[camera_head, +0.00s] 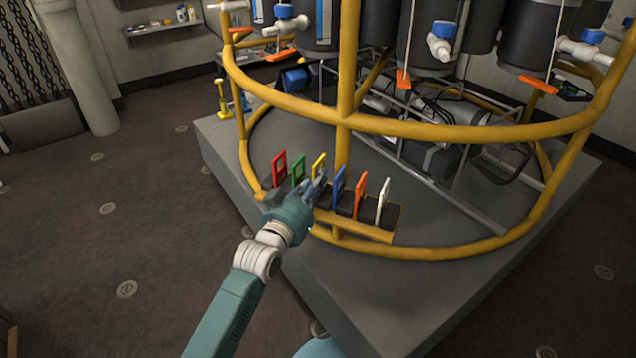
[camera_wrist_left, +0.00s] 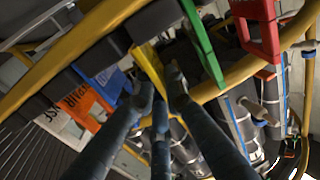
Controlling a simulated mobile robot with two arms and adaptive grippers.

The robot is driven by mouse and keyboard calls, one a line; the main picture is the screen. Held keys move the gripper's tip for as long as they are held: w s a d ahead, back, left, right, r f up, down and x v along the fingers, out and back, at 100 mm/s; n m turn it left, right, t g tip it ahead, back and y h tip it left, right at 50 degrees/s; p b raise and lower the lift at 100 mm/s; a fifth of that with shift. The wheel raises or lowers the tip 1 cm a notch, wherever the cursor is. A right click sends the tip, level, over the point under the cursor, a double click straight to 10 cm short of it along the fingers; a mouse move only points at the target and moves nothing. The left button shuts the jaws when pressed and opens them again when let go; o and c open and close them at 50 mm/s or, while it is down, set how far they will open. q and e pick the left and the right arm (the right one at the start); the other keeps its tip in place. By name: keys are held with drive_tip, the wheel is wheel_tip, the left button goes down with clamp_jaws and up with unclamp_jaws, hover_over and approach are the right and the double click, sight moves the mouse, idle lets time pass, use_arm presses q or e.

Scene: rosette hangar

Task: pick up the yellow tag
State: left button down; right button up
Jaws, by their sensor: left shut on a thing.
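The yellow tag (camera_head: 319,163) stands in a row of coloured tags on a rack at the front of the yellow frame. My left gripper (camera_head: 318,183) reaches up to it from the front and is shut on it. In the left wrist view the yellow tag (camera_wrist_left: 147,58) lies between the dark fingers (camera_wrist_left: 160,88), which hide part of it. The tag still appears in line with its neighbours; I cannot tell whether it is clear of the rack. My right gripper is not in view.
A green tag (camera_head: 298,170) and a red tag (camera_head: 279,168) stand to the left. A blue tag (camera_head: 340,184), an orange tag (camera_head: 360,196) and a white tag (camera_head: 383,201) stand to the right. A yellow rail (camera_head: 440,127) crosses above the rack (camera_head: 365,229).

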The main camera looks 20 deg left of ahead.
sight(318, 162)
use_arm(q)
wheel_tip(318, 162, up, 10)
drive_tip(key=p, duration=0.2)
drive_tip(key=shift+p, duration=0.35)
wheel_tip(318, 162, up, 8)
drive_tip(key=p, duration=0.1)
drive_tip(key=shift+p, duration=0.35)
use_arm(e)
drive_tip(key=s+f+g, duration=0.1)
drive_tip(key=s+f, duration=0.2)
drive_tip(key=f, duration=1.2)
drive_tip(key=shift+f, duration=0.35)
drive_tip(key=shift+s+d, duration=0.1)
